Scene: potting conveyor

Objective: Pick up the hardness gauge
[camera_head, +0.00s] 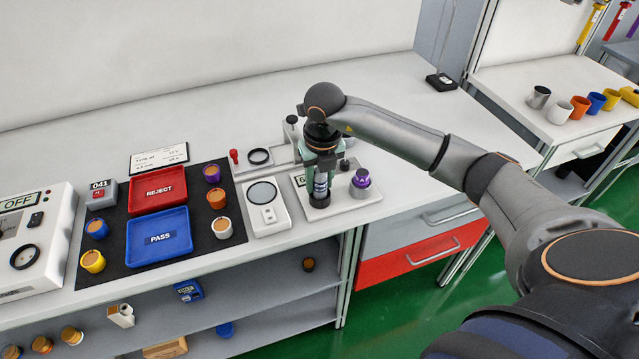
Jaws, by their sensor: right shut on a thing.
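My right gripper (322,169) points down over the white bench, with my right arm coming in from the right. It is shut on a small upright cylinder with a dark blue and white body, which appears to be the hardness gauge (320,186). The gauge's lower end is at a dark round spot on a light grey base plate (347,204); I cannot tell whether it touches. The gripper fingers hide the gauge's upper part. My left gripper is not in view.
A purple-topped piece (361,179) stands close right of the gauge. A white device with a round disc (265,205) lies to the left. Further left are a red REJECT tray (159,190), a blue PASS tray (158,237) and several small cups. The bench is clear behind.

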